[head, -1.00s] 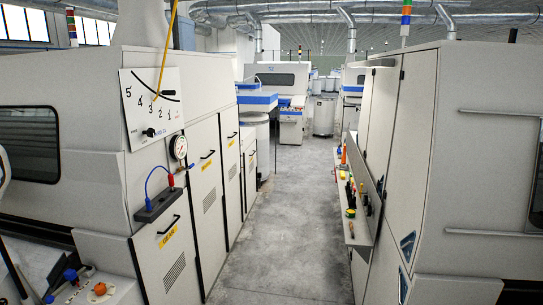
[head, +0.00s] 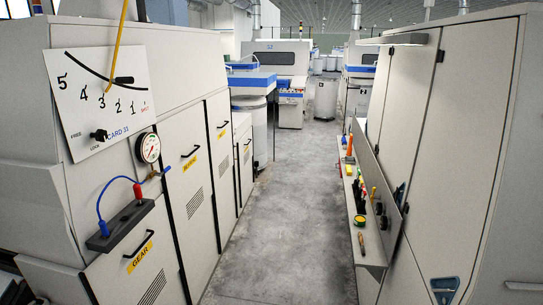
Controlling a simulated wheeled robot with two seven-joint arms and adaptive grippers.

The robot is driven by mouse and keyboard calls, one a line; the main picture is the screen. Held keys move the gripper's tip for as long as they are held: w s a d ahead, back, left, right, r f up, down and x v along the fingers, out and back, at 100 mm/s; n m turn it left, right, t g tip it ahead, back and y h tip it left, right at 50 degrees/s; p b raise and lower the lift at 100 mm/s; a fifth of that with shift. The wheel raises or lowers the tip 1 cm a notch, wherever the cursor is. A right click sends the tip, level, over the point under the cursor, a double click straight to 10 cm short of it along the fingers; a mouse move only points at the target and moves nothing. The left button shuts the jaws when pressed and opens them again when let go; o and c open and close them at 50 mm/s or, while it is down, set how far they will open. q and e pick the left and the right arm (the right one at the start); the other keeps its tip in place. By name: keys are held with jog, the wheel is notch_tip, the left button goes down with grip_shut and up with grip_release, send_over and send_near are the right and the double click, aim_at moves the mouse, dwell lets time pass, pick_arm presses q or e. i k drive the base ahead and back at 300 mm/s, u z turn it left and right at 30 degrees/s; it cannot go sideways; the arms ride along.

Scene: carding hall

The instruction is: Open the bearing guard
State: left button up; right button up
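A row of beige guard doors with black bar handles runs along the machine on the left. The nearest door (head: 128,274) has a yellow label reading GEAR. The taller door (head: 188,190) beyond it has a yellow label too small to read surely; I cannot tell if it is the bearing guard. Two narrower doors, one tall (head: 222,155) and one lower (head: 245,165), also carry yellow labels, unreadable here. All these doors look shut. Neither of my grippers is in view.
A white dial board (head: 98,97) and a round gauge (head: 148,148) sit above a dark block (head: 120,226) with a blue cable. A shelf with tools (head: 368,245) juts out on the right. The grey floor aisle (head: 285,200) between is clear; a grey bin (head: 326,98) stands far off.

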aim_at(182, 135)
jog(key=i, duration=3.25)
jog(key=u, duration=1.8)
